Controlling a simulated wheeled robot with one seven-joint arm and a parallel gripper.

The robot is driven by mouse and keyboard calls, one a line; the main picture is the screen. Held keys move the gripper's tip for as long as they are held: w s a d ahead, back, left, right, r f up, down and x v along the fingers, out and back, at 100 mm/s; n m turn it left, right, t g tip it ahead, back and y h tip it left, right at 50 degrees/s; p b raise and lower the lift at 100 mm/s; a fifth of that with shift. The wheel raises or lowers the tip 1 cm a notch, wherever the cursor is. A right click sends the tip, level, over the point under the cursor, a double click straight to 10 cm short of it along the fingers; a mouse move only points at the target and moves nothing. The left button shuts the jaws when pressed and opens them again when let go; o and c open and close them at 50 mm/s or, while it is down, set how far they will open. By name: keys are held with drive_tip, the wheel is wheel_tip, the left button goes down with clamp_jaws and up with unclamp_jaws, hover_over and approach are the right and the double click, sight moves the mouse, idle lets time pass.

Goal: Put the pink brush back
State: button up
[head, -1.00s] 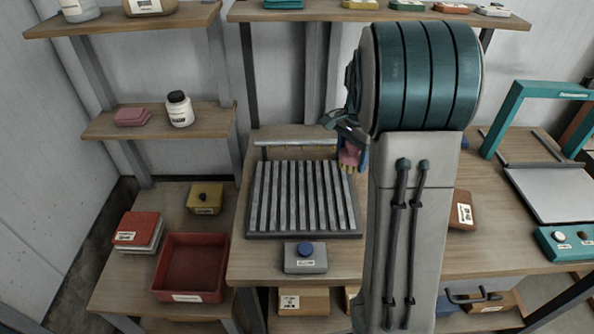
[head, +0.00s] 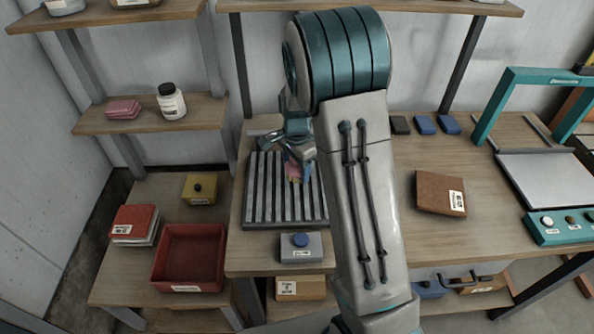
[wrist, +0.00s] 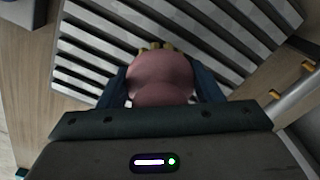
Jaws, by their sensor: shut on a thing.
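My gripper (head: 297,172) is shut on the pink brush (head: 292,170) and holds it above the slatted metal rack (head: 262,205) on the workbench. In the wrist view the brush (wrist: 160,78) shows as a rounded pink body between the two dark blue fingers, with yellowish tips at its far end. The slats (wrist: 120,35) lie beyond and below it. A pale rail with yellow pegs (wrist: 292,95) stands at the right in the wrist view. In the head view, my arm hides much of the area behind the rack.
A grey box with a blue knob (head: 300,246) sits in front of the rack. A brown box (head: 440,193) and a teal-framed press (head: 545,170) stand to the right. The bench around the brown box is mostly clear.

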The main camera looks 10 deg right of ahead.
drive_tip(key=shift+f, duration=1.3)
drive_tip(key=shift+f, duration=0.1)
drive_tip(key=o, duration=1)
drive_tip(key=shift+o, duration=0.2)
